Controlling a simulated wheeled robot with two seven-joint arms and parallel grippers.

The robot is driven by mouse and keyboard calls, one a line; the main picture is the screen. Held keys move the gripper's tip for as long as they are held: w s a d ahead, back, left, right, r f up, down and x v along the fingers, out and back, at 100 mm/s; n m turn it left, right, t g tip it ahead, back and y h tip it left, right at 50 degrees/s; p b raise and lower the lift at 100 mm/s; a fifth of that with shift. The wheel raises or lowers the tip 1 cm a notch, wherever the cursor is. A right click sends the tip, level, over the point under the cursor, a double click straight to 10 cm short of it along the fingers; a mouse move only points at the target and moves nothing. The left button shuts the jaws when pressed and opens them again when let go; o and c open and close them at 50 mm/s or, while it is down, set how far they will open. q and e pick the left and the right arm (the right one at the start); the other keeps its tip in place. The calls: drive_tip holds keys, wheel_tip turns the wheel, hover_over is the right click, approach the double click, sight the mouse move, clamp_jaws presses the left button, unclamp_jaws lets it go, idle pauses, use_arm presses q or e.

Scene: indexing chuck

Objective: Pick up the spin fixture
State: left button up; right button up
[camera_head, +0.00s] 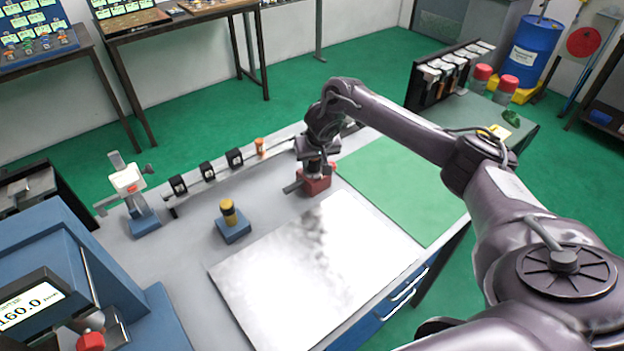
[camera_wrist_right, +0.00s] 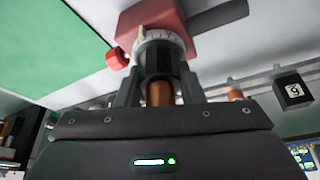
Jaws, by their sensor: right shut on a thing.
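The spin fixture (camera_head: 316,187) is a red block with a grey bar sticking out to the left. It appears to be on the grey bench, behind the white sheet; I cannot tell whether it touches the bench. In the right wrist view the red block (camera_wrist_right: 190,14) has a red knob and a white graduated dial. A dark cylinder with a copper-coloured end (camera_wrist_right: 160,75) stands out from the dial. My right gripper (camera_head: 315,166) comes down over the fixture, with its fingers (camera_wrist_right: 160,85) closed around this dark cylinder. My left gripper is out of view.
A white sheet (camera_head: 310,270) and a green mat (camera_head: 400,190) cover much of the bench. A blue block with a yellow-and-black cylinder (camera_head: 231,222) stands left. A rail with black numbered blocks (camera_head: 207,171) and an orange piece (camera_head: 259,147) runs behind. A blue machine (camera_head: 45,250) stands far left.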

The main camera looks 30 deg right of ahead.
clamp_jaws()
drive_tip(key=shift+w+r, duration=0.1)
drive_tip(key=shift+w, duration=0.05)
drive_tip(key=shift+r, duration=0.1)
